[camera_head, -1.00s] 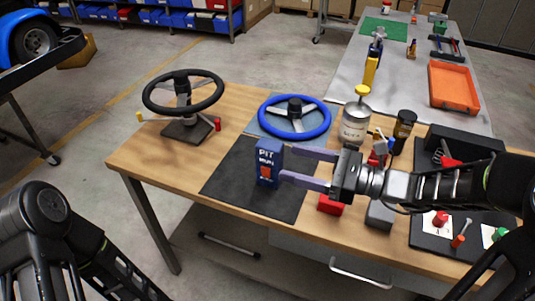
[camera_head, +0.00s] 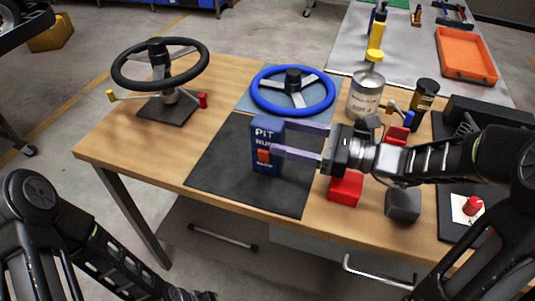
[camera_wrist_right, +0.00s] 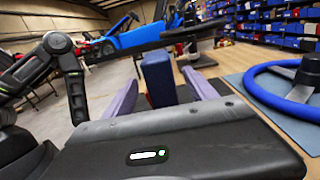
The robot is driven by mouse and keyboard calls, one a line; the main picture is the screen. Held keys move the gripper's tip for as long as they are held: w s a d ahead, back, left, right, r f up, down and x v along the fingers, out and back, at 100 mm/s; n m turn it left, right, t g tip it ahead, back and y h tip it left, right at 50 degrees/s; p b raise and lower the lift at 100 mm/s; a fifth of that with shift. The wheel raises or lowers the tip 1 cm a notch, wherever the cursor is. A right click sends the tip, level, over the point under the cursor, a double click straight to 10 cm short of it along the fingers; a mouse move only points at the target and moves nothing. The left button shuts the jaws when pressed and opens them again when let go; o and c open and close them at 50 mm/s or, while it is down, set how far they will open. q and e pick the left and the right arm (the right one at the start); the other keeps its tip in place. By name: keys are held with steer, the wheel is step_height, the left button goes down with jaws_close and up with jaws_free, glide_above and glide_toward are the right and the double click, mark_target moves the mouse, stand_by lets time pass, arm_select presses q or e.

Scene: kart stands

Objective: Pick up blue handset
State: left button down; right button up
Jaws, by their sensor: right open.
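The blue handset (camera_head: 267,135) stands upright on the black mat (camera_head: 225,172), with white lettering and an orange-red patch on its front. My right gripper (camera_head: 280,138) comes in from the right and is open, with one purple-grey finger behind the handset and one in front. In the right wrist view the handset (camera_wrist_right: 158,80) shows between the two spread fingers. I cannot tell whether either finger touches it. My left arm shows at the lower left, but its fingers are out of sight.
A blue steering wheel (camera_head: 292,90) lies behind the handset. A black wheel on a stand (camera_head: 165,108) is at left. A red block (camera_head: 345,188), a grey block (camera_head: 403,203) and a tin (camera_head: 365,97) are near my right gripper. The wooden table is clear at front left.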

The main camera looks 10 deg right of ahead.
mark_target(255, 131)
steer(key=shift+f, duration=0.1)
steer(key=shift+x, duration=1.1)
steer(key=shift+w+a, duration=0.1)
steer(key=shift+a, duration=0.05)
steer(key=shift+p+x, duration=0.45)
steer(key=shift+x, duration=2.2)
steer(key=shift+f, duration=0.15)
jaws_close()
